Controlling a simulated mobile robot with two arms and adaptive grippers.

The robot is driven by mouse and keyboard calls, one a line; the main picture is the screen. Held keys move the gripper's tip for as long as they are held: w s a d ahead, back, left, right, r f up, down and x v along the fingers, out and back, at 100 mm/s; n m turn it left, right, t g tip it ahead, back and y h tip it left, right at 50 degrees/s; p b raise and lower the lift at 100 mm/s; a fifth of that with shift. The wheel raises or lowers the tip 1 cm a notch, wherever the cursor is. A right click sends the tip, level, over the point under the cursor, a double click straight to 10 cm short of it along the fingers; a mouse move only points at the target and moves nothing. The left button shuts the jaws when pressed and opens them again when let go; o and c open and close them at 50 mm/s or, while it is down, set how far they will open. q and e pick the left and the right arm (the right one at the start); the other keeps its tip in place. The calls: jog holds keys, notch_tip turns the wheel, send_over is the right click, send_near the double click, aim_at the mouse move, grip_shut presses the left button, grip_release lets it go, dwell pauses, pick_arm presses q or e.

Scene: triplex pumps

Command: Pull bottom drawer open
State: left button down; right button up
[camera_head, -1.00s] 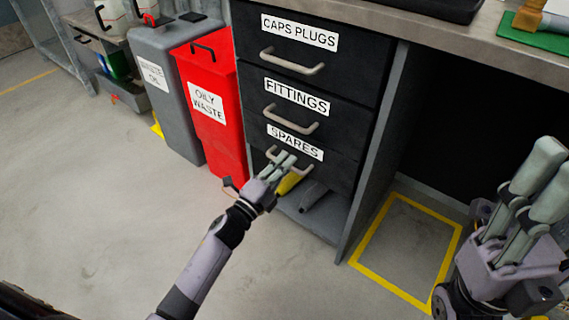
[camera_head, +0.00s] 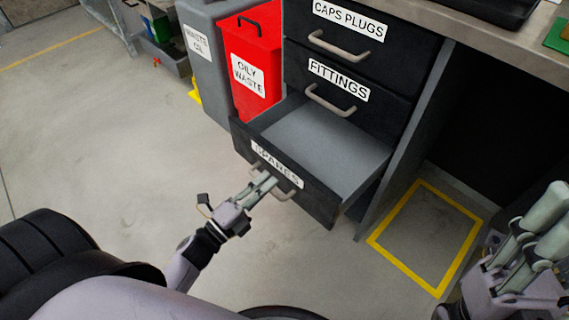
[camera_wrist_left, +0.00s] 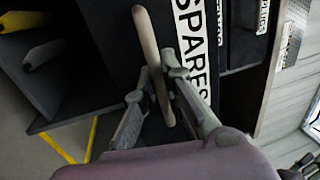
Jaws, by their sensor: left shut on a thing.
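The bottom drawer (camera_head: 327,143), labelled SPARES, stands pulled out from the dark cabinet, and its grey inside shows empty in the head view. My left gripper (camera_head: 268,184) is at the drawer's front, shut on its handle (camera_head: 286,192). In the left wrist view the handle (camera_wrist_left: 152,62) runs between the two fingers of the left gripper (camera_wrist_left: 157,85), beside the SPARES label (camera_wrist_left: 191,40). My right gripper (camera_head: 535,225) is at the lower right of the head view, empty, away from the cabinet; its fingers look close together, but their gap is unclear.
The FITTINGS drawer (camera_head: 340,97) and CAPS PLUGS drawer (camera_head: 345,48) above are closed. A red oily waste bin (camera_head: 255,60) and a grey waste oil bin (camera_head: 205,60) stand left of the cabinet. Floor in front is clear. A yellow-outlined floor square (camera_head: 425,240) lies right.

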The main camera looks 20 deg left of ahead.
pick_arm(q)
jog(key=shift+r+v, duration=0.15)
jog(key=shift+v, duration=0.6)
jog(key=shift+r+v, duration=0.15)
jog(key=shift+v, duration=0.6)
jog(key=c, duration=1.7)
grip_release()
jog(key=v, duration=1.2)
jog(key=shift+s, duration=0.1)
